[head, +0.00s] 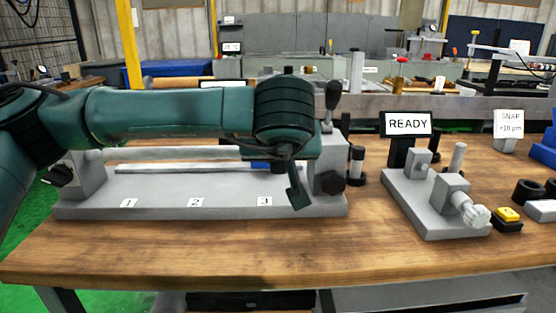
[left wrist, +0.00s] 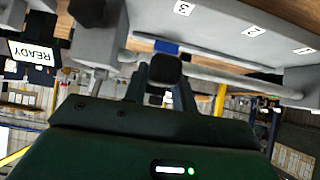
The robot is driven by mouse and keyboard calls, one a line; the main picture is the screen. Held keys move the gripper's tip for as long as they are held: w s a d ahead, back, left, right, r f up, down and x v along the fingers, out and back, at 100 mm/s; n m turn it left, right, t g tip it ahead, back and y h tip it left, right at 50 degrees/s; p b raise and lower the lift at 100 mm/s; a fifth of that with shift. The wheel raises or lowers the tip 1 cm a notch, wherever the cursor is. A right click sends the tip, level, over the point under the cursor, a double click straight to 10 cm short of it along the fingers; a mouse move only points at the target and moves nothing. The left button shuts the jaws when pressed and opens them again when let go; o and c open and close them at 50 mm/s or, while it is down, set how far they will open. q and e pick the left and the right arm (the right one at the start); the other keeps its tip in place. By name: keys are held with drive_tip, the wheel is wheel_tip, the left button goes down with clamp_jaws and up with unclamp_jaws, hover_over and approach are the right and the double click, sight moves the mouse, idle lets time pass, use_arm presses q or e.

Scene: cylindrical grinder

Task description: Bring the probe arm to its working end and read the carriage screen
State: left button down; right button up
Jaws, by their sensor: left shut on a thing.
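A long grey bench fixture (head: 150,190) carries a round bar (head: 160,154) and labels 1, 2 and 3. My left arm reaches across it from the left. My left gripper (head: 297,190) is at the fixture's right end, past label 3. In the left wrist view, its fingers (left wrist: 163,84) are shut on a dark square-ended block (left wrist: 165,69). A blue piece (left wrist: 167,47) sits just beyond, by the bar; it also shows in the head view (head: 260,164). My arm hides much of the fixture's back. A screen reading READY (head: 408,124) stands to the right. I cannot tell which part is the probe arm.
A smaller grey fixture (head: 425,207) with a pale knob stands right of the long one. Further right are a yellow button (head: 508,214), dark rings (head: 528,190) and a SNAP sign (head: 509,123). The wooden table's front strip (head: 200,245) is clear.

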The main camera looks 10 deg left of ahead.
use_arm(q)
drive_tip(key=shift+f, duration=0.2)
drive_tip(key=c, duration=1.1)
unclamp_jaws()
drive_tip(key=shift+r, duration=0.1)
drive_tip(key=p+v, duration=0.1)
drive_tip(key=v, duration=1.2)
drive_tip(key=shift+s, duration=0.15)
